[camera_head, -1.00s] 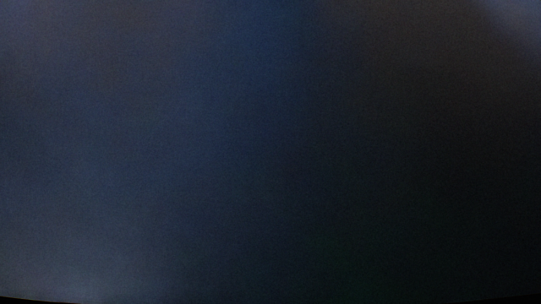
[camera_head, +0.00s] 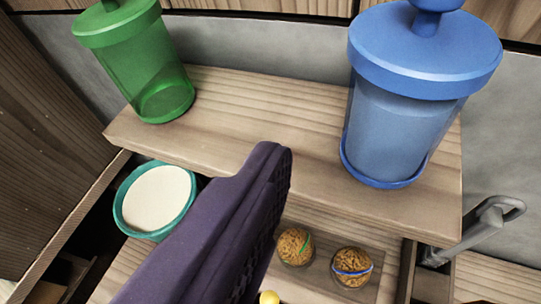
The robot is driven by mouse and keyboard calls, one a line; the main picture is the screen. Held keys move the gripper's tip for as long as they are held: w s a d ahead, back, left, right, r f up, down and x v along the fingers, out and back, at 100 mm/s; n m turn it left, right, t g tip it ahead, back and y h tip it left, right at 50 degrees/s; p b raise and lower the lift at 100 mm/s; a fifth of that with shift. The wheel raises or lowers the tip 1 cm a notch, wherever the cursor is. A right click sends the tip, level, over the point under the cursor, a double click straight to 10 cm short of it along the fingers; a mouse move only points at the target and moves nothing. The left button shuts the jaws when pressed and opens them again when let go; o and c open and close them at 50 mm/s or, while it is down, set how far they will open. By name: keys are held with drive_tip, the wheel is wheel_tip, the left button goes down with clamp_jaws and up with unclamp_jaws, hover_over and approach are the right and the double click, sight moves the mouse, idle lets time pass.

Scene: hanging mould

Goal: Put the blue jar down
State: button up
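The blue jar (camera_head: 403,125) is at the upper right, upright on a wooden shelf (camera_head: 275,130). It has a see-through body and a blue lid with a knob, cut off by the top edge. A dark purple finger with a ridged side, which looks like part of my gripper (camera_head: 268,165), rises from the lower left to the middle. Its tip is left of the jar, with a visible gap between them. I see only this one finger, so its opening is not shown. Nothing shows held against it.
A green jar (camera_head: 150,80) stands on the shelf's left end. Below are a teal bowl (camera_head: 128,225) with white contents and two small round brown-filled containers, one with a green mark (camera_head: 295,247), one with a blue band (camera_head: 351,268). A grey handle (camera_head: 480,230) juts out at right.

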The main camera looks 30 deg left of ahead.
drive_tip(key=s+r+t+h, duration=0.1)
drive_tip(key=s+r, duration=0.1)
drive_tip(key=r, duration=1.2)
drive_tip(key=s+r+h, duration=0.1)
drive_tip(key=s+r, duration=0.1)
drive_tip(key=r, duration=1.3)
drive_tip(key=s+a+r+y, duration=0.1)
drive_tip(key=s+a+r, duration=0.1)
drive_tip(key=s+r, duration=1.2)
wheel_tip(320, 180, up, 4)
drive_tip(key=shift+s+f+m+t, duration=0.1)
drive_tip(key=shift+s+m+t, duration=0.3)
